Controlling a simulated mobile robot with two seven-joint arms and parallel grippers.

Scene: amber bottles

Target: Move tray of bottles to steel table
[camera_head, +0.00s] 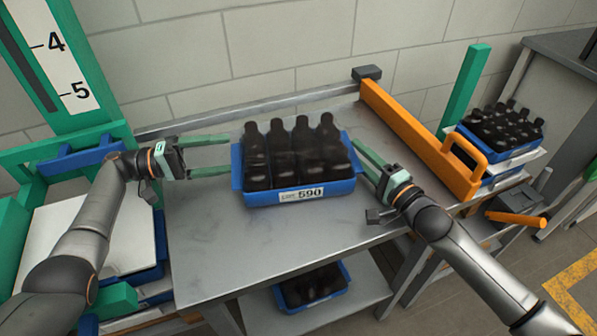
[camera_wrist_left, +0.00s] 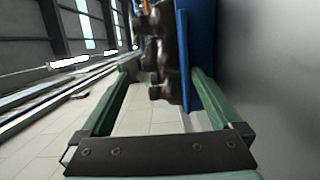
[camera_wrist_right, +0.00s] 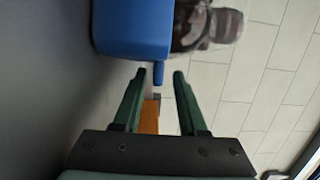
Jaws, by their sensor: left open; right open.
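A blue tray (camera_head: 262,199) of dark amber bottles (camera_head: 302,150) stands on the steel table (camera_head: 215,240). A label reading 590 is on its front. My left gripper (camera_head: 229,154) is open at the tray's left side, its fingers pointing at it. In the left wrist view the tray's blue wall (camera_wrist_left: 200,65) and bottles lie ahead between the fingers. My right gripper (camera_head: 362,158) is open at the tray's right side, fingertips close to the wall. In the right wrist view the tray (camera_wrist_right: 130,28) is just beyond the fingertips. I cannot tell whether either gripper touches it.
An orange bar with a handle (camera_head: 420,135) runs along the table's right side. Another bottle tray (camera_head: 490,160) stands on a rack at the right. A further tray (camera_head: 312,290) sits on the shelf below. The table's front left is clear.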

